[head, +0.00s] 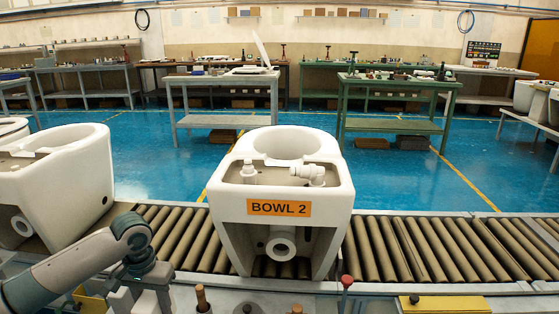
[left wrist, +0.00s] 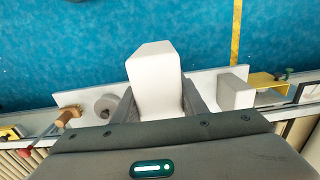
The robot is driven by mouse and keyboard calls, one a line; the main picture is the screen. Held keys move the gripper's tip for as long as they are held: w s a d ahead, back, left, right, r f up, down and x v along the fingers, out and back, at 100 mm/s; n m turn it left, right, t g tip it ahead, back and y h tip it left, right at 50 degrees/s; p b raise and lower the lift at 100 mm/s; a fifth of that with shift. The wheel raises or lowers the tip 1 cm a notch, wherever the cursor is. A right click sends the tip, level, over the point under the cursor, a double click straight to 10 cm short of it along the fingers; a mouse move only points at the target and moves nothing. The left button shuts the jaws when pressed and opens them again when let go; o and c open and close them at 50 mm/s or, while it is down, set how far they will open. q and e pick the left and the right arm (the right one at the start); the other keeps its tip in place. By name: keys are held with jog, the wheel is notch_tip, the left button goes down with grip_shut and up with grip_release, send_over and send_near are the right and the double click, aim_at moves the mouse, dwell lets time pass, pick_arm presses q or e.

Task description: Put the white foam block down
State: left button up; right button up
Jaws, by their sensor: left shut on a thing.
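My left gripper (left wrist: 158,97) is shut on a white foam block (left wrist: 153,68), which sticks out past the dark fingers in the left wrist view. The fingers are at the bottom edge there and hard to make out. I cannot tell whether the held block touches the shelf. My right gripper is not in view.
A white toilet bowl marked BOWL 2 (head: 280,208) stands on the roller conveyor (head: 435,247). Another bowl (head: 62,175) stands to its left.

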pick_arm(q)
jog(key=s+d+r+n, duration=0.1)
jog(key=s+d+r, duration=0.3)
jog(key=d+r, duration=0.65)
jog(key=s+r+p, duration=1)
jog(key=r+p, duration=0.2)
jog(key=p, duration=0.3)
jog(key=shift+a, duration=0.25)
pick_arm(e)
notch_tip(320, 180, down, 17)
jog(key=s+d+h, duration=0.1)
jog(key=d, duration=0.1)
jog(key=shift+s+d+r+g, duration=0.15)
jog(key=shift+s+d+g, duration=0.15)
pick_arm(q)
jog(key=shift+w, duration=0.1)
dwell(1.0)
jog(key=shift+f, duration=0.1)
dwell(0.9)
jog(key=s+f, duration=0.4)
jog(key=f, duration=1.1)
